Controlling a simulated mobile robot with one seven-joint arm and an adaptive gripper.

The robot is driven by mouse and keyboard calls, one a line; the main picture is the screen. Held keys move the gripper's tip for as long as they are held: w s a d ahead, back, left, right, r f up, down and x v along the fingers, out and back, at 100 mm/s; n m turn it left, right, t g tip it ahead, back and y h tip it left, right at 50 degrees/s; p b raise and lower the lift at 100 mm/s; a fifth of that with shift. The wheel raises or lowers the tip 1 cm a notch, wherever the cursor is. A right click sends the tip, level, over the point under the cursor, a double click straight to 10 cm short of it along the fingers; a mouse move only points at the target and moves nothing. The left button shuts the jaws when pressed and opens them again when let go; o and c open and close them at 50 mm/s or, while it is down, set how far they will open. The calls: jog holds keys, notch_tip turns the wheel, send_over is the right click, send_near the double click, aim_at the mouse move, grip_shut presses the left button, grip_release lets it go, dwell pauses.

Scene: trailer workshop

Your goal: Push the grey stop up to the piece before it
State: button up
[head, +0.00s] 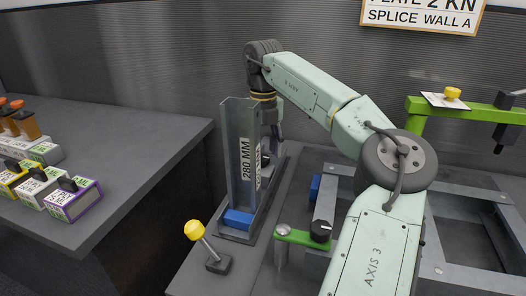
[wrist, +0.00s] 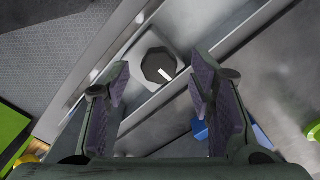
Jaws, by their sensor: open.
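A light grey block with a black knob bearing a white mark, which looks like the grey stop (wrist: 139,52), sits in a metal rail in the wrist view. My gripper (head: 274,136) points down behind the piece. In the wrist view my gripper (wrist: 160,84) is open, its fingers either side of the knob with nothing held.
A yellow-knobbed lever (head: 206,243) and a green bracket with a black knob (head: 303,236) stand near the rail. A grey frame (head: 463,193) and a green arm (head: 477,113) are at right. A side bench (head: 130,145) holds several labelled boxes at left.

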jog(key=shift+f, duration=0.65)
jog(key=shift+c, duration=0.6)
grip_shut()
